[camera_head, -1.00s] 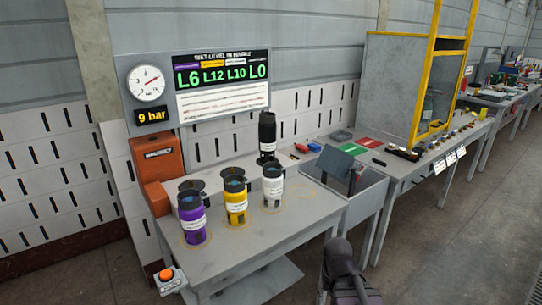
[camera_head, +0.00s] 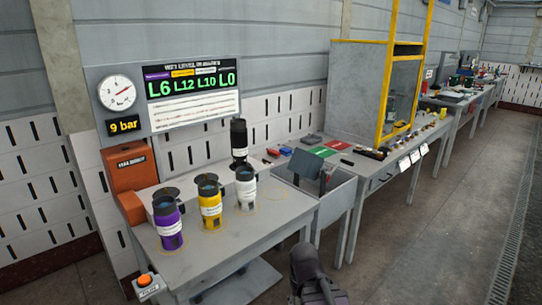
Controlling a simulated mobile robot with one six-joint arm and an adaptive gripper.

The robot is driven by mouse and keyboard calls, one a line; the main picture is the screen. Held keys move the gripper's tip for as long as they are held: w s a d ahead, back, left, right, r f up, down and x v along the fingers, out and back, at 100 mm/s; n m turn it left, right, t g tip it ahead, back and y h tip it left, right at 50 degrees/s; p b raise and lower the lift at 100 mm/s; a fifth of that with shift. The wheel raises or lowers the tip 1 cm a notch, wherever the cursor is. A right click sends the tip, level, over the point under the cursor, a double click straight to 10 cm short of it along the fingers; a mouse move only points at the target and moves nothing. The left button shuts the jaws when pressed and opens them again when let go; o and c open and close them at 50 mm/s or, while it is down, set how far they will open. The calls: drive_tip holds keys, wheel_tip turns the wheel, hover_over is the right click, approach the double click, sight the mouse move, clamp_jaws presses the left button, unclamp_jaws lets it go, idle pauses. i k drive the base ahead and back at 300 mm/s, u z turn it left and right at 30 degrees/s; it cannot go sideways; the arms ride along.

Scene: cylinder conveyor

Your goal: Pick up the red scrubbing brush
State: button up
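A small red object (camera_head: 272,152) lies on the grey table behind the cups, near the wall; it is too small to tell whether it is the scrubbing brush. A dark part of my arm (camera_head: 308,270) shows at the bottom edge, in front of the table's right end and well apart from the red object. The fingers of my gripper cannot be made out, nor can whether they hold anything.
Purple (camera_head: 167,222), yellow (camera_head: 210,205) and white (camera_head: 246,190) cups stand on the table (camera_head: 185,268), with a black cup (camera_head: 239,142) behind. A grey bin (camera_head: 325,190) is to their right. A yellow-framed cabinet (camera_head: 360,90) stands farther right. The floor (camera_head: 440,230) at right is clear.

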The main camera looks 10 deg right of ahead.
sight(272, 152)
drive_tip(key=z, duration=0.4)
drive_tip(key=i, duration=0.4)
drive_tip(key=z, duration=0.65)
drive_tip(key=i, duration=0.7)
drive_tip(key=z, duration=0.45)
drive_tip(key=i, duration=1.55)
drive_tip(key=u, duration=0.4)
drive_tip(key=i, duration=0.65)
drive_tip(key=u, duration=0.95)
drive_tip(key=i, duration=0.65)
drive_tip(key=u, duration=0.4)
